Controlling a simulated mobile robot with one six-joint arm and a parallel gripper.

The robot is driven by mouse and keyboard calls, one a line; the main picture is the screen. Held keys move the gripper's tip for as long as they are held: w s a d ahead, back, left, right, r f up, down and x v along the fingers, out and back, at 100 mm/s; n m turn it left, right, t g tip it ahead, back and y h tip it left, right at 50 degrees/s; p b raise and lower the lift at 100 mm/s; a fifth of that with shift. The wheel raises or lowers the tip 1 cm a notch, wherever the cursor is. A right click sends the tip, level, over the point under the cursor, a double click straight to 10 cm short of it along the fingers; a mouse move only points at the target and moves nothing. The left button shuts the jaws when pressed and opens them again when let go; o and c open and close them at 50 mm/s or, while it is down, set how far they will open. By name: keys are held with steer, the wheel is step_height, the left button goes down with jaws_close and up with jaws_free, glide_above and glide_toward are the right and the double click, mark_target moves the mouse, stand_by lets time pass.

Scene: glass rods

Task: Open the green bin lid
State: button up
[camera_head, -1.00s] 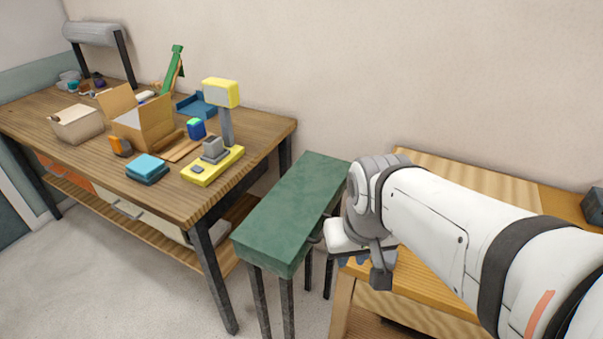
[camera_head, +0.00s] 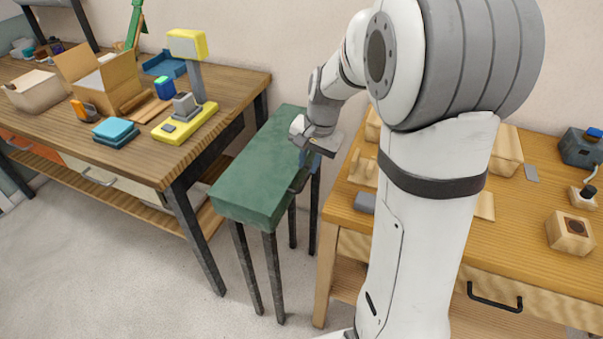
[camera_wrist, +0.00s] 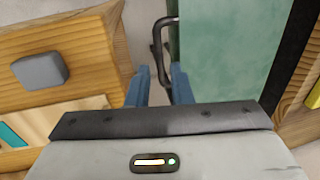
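The green bin (camera_head: 262,165) is a long, narrow box on dark legs between the two benches. Its flat green top looks closed, and it also fills the upper right of the wrist view (camera_wrist: 220,50). A dark looped handle (camera_head: 299,181) sticks out from its right side; it also shows in the wrist view (camera_wrist: 168,22). My gripper (camera_head: 318,147) is by the bin's right edge, above the handle. In the wrist view its blue fingers (camera_wrist: 160,72) are apart, and part of the dark handle appears in line with the gap. I cannot tell whether they touch it.
A cluttered workbench (camera_head: 235,88) stands left of the bin. A wooden bench (camera_head: 535,240) stands close on the right, with a grey block (camera_head: 365,203) near its left edge. A wall is behind. Bare floor (camera_head: 120,260) lies in front on the left.

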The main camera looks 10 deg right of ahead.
mark_target(304, 182)
steer(key=f, duration=0.5)
steer(key=shift+w+a+f, duration=0.25)
steer(key=shift+a, duration=0.15)
steer(key=shift+c, duration=0.6)
jaws_close()
